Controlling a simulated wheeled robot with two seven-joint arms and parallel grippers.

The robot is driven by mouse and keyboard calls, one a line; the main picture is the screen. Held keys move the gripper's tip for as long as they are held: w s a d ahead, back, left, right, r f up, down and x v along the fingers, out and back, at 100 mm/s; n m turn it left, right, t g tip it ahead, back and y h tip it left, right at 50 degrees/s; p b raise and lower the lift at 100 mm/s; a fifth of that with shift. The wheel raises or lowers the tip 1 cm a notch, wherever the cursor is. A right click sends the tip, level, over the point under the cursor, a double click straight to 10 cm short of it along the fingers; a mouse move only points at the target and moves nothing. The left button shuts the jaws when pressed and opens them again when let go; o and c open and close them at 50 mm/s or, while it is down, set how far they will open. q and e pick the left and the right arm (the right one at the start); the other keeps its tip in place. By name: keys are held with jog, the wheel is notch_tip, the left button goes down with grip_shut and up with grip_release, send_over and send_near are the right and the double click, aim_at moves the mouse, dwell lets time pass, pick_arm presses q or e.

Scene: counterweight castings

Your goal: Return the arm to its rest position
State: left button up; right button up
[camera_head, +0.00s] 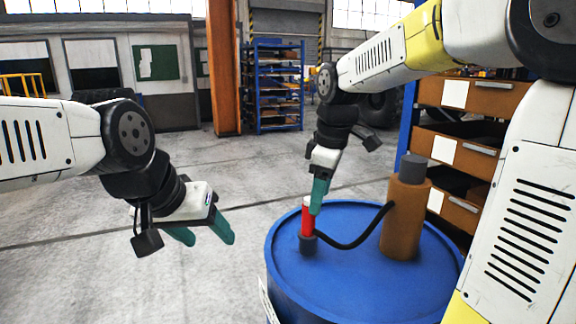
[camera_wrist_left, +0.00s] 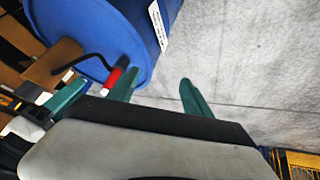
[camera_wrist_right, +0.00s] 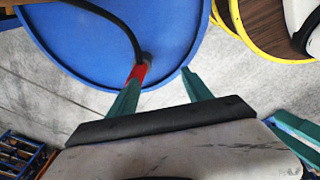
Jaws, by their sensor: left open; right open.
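My right gripper (camera_head: 318,196) is open, pointing down beside a red cylinder (camera_head: 307,216) on top of a blue drum (camera_head: 350,291). In the right wrist view its two green fingers (camera_wrist_right: 160,92) are apart, one overlapping the red cylinder (camera_wrist_right: 138,72); whether they touch cannot be told. My left gripper (camera_head: 207,238) is open and empty, over the floor to the left of the drum. In the left wrist view its fingers (camera_wrist_left: 156,92) are spread, with the drum (camera_wrist_left: 85,15) and red cylinder (camera_wrist_left: 113,78) beyond.
A brown cylinder with a grey cap (camera_head: 404,215) stands on the drum, joined by a black hose (camera_head: 355,241) to the red piece's base. Shelves with brown bins (camera_head: 462,143) stand close behind at right. An orange column (camera_head: 222,70) and blue rack (camera_head: 279,88) are far back. Floor at left is clear.

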jog(key=s+d+m+t+y, duration=0.1)
jog(key=s+d+m+t, duration=0.3)
jog(key=s+m, duration=0.9)
jog(key=s+d, duration=0.2)
jog(key=d, duration=0.1)
jog(key=shift+f, duration=0.25)
